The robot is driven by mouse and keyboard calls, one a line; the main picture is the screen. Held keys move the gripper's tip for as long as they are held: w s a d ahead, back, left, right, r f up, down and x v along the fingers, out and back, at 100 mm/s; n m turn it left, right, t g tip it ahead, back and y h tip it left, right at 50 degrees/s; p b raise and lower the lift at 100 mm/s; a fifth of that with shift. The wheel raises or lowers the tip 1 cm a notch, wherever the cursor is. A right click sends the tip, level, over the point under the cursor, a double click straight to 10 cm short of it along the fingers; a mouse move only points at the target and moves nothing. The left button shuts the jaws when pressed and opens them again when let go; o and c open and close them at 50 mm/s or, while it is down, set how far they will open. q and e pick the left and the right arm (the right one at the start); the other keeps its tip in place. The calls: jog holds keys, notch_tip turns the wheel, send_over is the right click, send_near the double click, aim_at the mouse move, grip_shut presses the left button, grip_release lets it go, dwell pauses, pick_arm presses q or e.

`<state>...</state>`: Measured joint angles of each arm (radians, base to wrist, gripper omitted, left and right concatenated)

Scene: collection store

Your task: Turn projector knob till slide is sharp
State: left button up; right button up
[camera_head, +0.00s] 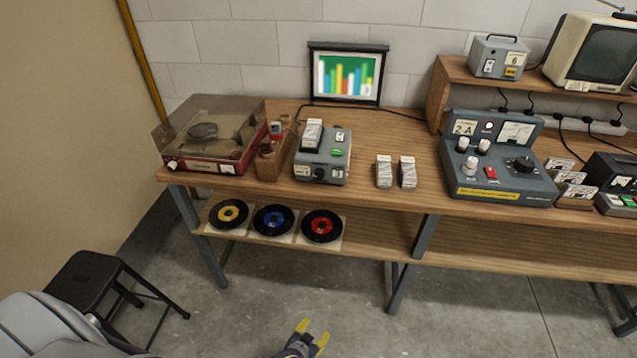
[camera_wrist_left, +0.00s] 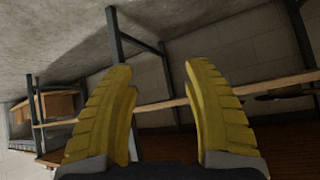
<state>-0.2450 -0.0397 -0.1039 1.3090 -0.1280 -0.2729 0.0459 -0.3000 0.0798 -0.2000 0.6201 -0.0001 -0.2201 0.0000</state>
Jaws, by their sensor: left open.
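The slide projector (camera_head: 322,157) is a grey-blue box on the wooden bench, left of centre in the head view. A dark round knob (camera_head: 319,174) is on its front face. A small screen (camera_head: 347,75) behind it shows a slide of coloured bars on green, which looks fairly clear at this size, though I cannot tell how sharp it is. My left gripper (camera_head: 312,337) has yellow fingers, is open and empty, and is low in front of the bench, well away from the projector. Its two fingers also show apart in the left wrist view (camera_wrist_left: 165,115). My right gripper is not in view.
Two slide stacks (camera_head: 396,172) and a grey control console (camera_head: 497,165) are to the right. Records (camera_head: 273,219) lie on the lower shelf. A black stool (camera_head: 85,279) stands at left.

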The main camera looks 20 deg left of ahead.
pick_arm(q)
jog(key=w+r+t, duration=0.3)
jog(key=w+r, duration=0.5)
jog(key=r, duration=0.5)
jog(key=n+t+y, duration=0.2)
jog(key=t+y, duration=0.2)
jog(key=t, duration=0.1)
send_near(318, 177)
jog(key=w, duration=0.3)
jog(key=w+a, duration=0.1)
jog(key=w, duration=0.5)
jog(key=shift+w+a, duration=0.35)
jog(key=shift+n, duration=0.3)
grip_shut()
